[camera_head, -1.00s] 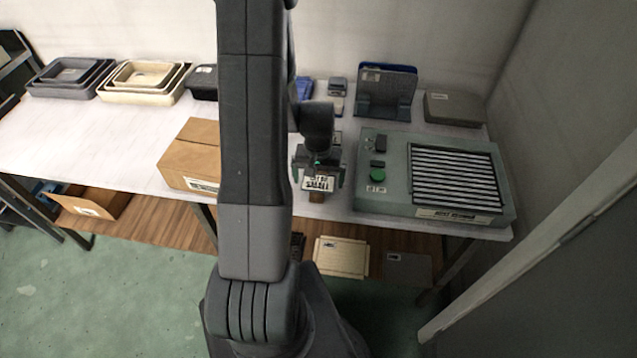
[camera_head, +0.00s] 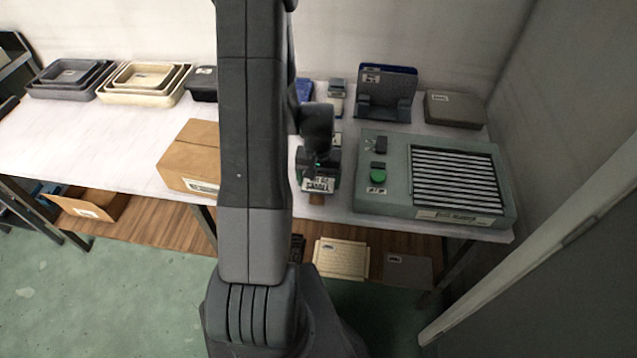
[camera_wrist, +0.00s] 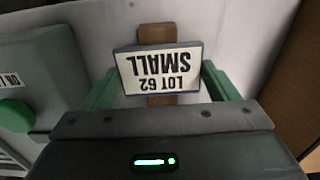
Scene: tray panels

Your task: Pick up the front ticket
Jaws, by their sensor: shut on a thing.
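The front ticket (camera_wrist: 158,70) is a white card in a dark frame, reading "LOT 62 SMALL" upside down in the wrist view. It also shows in the head view (camera_head: 318,185), near the table's front edge. A brown wooden piece (camera_wrist: 158,35) shows above and below the ticket in the wrist view; I cannot tell whether they touch. My gripper (camera_wrist: 162,80) has its green fingers at the ticket's left and right edges and is shut on it. In the head view my gripper (camera_head: 318,175) is low over the table front.
A grey-green machine (camera_head: 383,205) with a green button and slatted top stands close on the right. A cardboard box (camera_head: 190,160) is on the left, partly behind my arm. Nested trays (camera_head: 140,98) and a dark rack (camera_head: 385,110) stand farther back.

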